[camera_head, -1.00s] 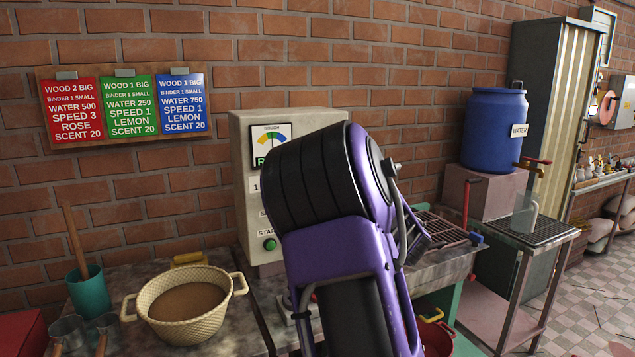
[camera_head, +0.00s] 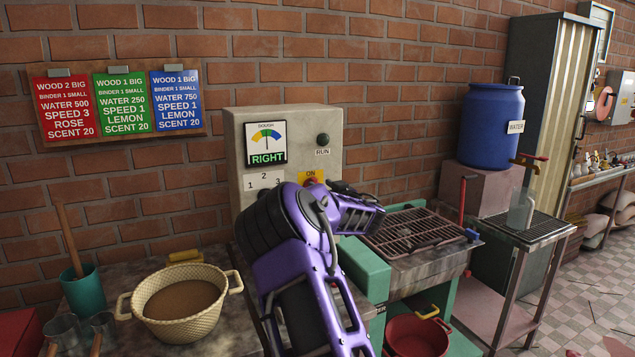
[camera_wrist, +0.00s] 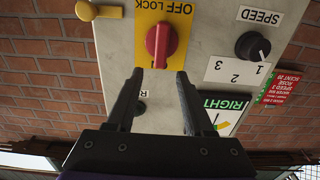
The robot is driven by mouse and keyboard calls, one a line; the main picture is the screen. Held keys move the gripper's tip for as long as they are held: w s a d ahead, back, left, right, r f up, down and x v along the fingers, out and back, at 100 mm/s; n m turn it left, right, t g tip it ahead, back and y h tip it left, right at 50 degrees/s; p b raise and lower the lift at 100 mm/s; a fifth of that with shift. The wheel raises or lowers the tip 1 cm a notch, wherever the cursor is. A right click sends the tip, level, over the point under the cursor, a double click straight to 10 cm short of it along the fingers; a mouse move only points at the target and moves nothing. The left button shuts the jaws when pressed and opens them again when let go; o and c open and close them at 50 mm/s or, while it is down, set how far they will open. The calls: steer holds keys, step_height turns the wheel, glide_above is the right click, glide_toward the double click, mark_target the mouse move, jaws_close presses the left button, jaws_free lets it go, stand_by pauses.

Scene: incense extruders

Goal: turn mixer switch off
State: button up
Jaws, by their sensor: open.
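The mixer switch is a red rotary knob on a yellow plate marked OFF LOCK, seen close up in the wrist view (camera_wrist: 160,42). In the head view only the plate's upper part (camera_head: 311,175), marked ON, and a bit of red show beside my arm. My gripper (camera_wrist: 158,78) is open and empty. Its two dark fingertips lie either side of the knob's near end in the wrist picture; whether they touch it I cannot tell. The grey control box (camera_head: 228,150) carries the switch, and its gauge (camera_head: 266,144) reads RIGHT.
A black speed knob (camera_wrist: 252,47) and a yellow-orange knob (camera_wrist: 87,10) flank the switch in the wrist view. The dark RUN lamp (camera_head: 323,140) is on the box. A wicker basket (camera_head: 190,328) and a teal cup (camera_head: 87,298) stand left; a metal grate (camera_head: 415,232) lies right.

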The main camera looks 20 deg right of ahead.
mark_target(316, 181)
steer(key=shift+w, duration=1.9)
jaws_close()
